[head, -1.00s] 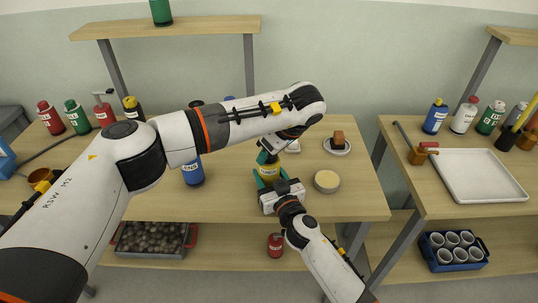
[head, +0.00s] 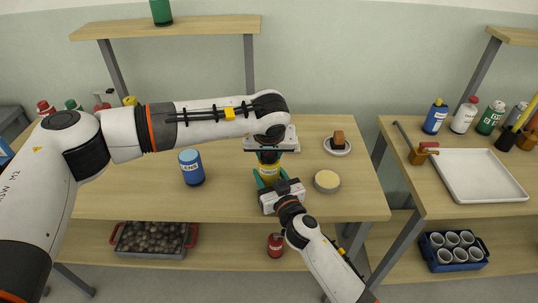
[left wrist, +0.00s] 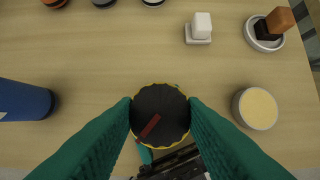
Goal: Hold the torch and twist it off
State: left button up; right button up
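The torch (head: 269,171) stands upright on the table, a yellow body with a dark top. In the left wrist view its round black top (left wrist: 160,114) shows from above, with a yellow rim and a red mark. My left gripper (head: 268,157) points straight down over it. Its green fingers lie against both sides of the black top, with no clear gap. My right gripper (head: 268,183) comes from the front, its green fingers around the lower body. The left gripper hides part of the torch's top in the head view.
A blue can (head: 191,168) stands left of the torch. A round tub (head: 327,181) stands close on the right, and a dish with a brown block (head: 338,146) behind it. A white block (left wrist: 202,27) lies behind the torch. The table's front left is clear.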

pick_arm(q)
jog(key=n, duration=0.1)
jog(key=n+y, duration=0.1)
jog(key=shift+d+n, duration=0.2)
jog(key=shift+n, duration=0.1)
jog(key=shift+c, duration=0.2)
jog(key=n+g+y, duration=0.1)
jog(key=n+y, duration=0.1)
jog(key=n, duration=0.2)
jog(key=shift+d, duration=0.1)
jog(key=o, duration=0.6)
